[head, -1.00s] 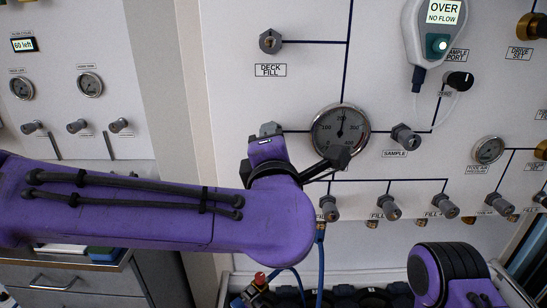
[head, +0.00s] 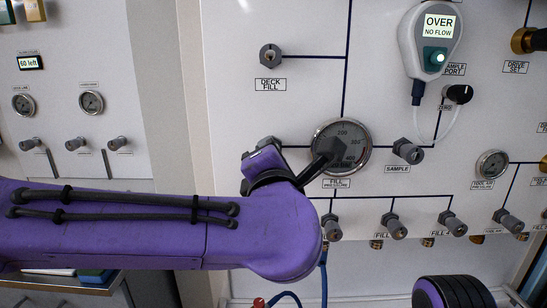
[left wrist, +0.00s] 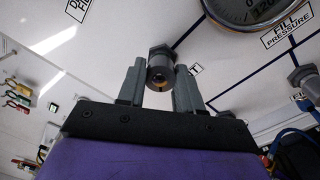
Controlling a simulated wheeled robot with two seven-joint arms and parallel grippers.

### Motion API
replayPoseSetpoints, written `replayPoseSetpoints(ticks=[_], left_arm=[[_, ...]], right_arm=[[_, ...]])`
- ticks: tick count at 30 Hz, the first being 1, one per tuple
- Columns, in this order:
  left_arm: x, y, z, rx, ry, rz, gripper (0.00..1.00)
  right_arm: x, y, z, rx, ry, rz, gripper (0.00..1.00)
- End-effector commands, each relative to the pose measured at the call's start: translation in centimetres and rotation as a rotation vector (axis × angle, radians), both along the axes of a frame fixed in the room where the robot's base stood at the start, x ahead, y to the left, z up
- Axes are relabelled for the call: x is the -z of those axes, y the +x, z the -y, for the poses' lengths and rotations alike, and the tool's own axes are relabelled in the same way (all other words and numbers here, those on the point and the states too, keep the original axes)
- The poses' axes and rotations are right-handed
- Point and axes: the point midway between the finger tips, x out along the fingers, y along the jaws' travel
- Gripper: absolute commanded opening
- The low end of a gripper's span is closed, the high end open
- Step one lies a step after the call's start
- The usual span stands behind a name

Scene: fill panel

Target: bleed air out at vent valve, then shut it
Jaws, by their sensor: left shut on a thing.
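The vent valve's round grey knob (left wrist: 160,76) shows in the left wrist view, with a label beside it that is mostly hidden. My left gripper (left wrist: 159,88) has one finger on each side of the knob and is shut on it. In the head view my left gripper (head: 266,150) is at the panel, left of the fill pressure gauge (head: 350,134), and the arm hides most of the valve. A dark part of my arm covers the gauge's lower left and its needle. My right gripper is out of view.
The deck fill fitting (head: 270,55) is above the left gripper. The sample valve (head: 408,151) is right of the gauge, and several fill valves (head: 393,225) line the row below. Blue hoses (head: 323,275) hang under my left forearm.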

Motion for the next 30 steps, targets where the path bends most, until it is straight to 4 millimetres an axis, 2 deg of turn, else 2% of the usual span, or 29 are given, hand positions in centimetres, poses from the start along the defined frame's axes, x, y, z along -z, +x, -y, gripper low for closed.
replayPoseSetpoints(ticks=[2, 3, 4, 12, 15, 17, 24, 30], left_arm=[[0.4, 0.0, 0.0, 0.0, 0.003, -0.007, 0.04], [0.3, 0.0, 0.0, 0.0, 0.003, -0.007, 0.48], [0.3, 0.0, 0.0, 0.0, 0.003, -0.006, 0.58], [0.2, 0.0, 0.0, 0.0, 0.002, -0.002, 0.59], [0.2, -0.7, 0.1, 0.002, 0.002, 0.0, 0.59], [0.3, -1.7, 0.2, 0.003, 0.002, 0.002, 0.59], [0.6, -7.4, 0.3, 0.002, 0.003, 0.002, 0.59], [0.6, -10.2, 0.4, 0.001, 0.003, -0.002, 0.59]], right_arm=[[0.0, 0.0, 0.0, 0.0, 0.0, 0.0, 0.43], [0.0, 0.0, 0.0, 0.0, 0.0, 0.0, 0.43], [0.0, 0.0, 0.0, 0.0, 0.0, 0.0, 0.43], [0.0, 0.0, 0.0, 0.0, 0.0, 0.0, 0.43], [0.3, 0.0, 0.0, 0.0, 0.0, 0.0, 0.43], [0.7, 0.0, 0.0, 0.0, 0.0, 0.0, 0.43], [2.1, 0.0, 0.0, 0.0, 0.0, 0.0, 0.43], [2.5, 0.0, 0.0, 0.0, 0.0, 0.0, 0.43]])
